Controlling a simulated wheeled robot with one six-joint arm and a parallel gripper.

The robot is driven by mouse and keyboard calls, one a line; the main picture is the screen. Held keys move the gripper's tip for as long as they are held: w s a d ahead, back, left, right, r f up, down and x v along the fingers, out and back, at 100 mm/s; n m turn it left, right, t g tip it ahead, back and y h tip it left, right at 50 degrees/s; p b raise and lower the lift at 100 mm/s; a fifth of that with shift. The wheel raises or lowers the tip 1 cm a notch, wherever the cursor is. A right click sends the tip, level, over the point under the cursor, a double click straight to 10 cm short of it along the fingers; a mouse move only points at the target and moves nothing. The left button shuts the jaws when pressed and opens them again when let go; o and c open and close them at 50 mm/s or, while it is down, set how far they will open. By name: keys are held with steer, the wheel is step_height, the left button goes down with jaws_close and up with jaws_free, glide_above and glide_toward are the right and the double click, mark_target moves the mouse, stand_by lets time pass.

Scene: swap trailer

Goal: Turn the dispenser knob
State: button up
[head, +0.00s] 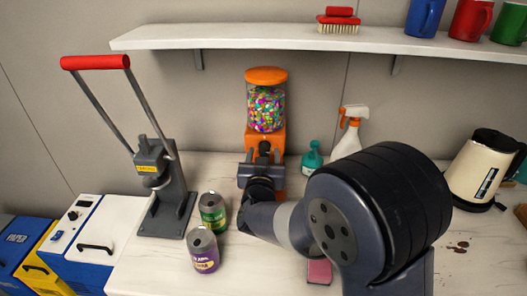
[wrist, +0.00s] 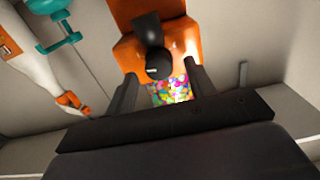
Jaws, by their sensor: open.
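The dispenser (head: 266,77) is an orange machine with a clear globe of colourful candy, standing on the counter by the wall. Its orange body also shows in the wrist view (wrist: 183,38). The black dispenser knob (wrist: 157,62) sticks out of the orange front; in the head view it shows small (head: 264,148). My gripper (head: 261,160) is in front of the dispenser. In the wrist view my gripper (wrist: 163,82) is open, with one finger on each side of the knob and gaps between. Whether the fingertips reach fully around the knob is hard to tell.
A can press with a red handle (head: 95,62) and two cans, green (head: 213,212) and purple (head: 203,250), stand left. A teal bottle (head: 312,160) and spray bottle (head: 350,131) stand close right of the dispenser. A shelf (head: 230,37) runs above.

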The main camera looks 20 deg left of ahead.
steer(key=shift+w+a, duration=0.1)
steer(key=shift+w, duration=0.35)
steer(key=c, duration=0.9)
steer(key=shift+c, duration=0.3)
